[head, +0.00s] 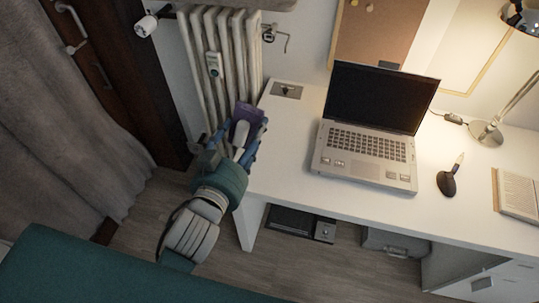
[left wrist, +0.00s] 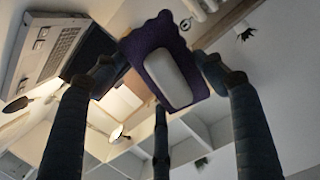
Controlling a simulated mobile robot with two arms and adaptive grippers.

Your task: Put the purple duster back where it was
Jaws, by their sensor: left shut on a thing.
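The purple duster (head: 251,111), with a light grey pad or handle on its face, is in my left gripper (head: 243,135) at the left end of the desk, in front of the radiator. In the left wrist view the duster (left wrist: 151,40) sits between the blue fingertips, one on each side, and my left gripper (left wrist: 158,72) is shut on it. The duster looks tilted and held up near the desk's left edge. I cannot tell whether it touches the desk or the radiator. My right gripper is not in view.
The white desk (head: 285,160) holds an open laptop (head: 365,170), a pen stand (head: 447,183), a lamp (head: 486,133) and an open book (head: 518,195). A white radiator (head: 228,55) stands behind my gripper. The desk's left part is mostly clear.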

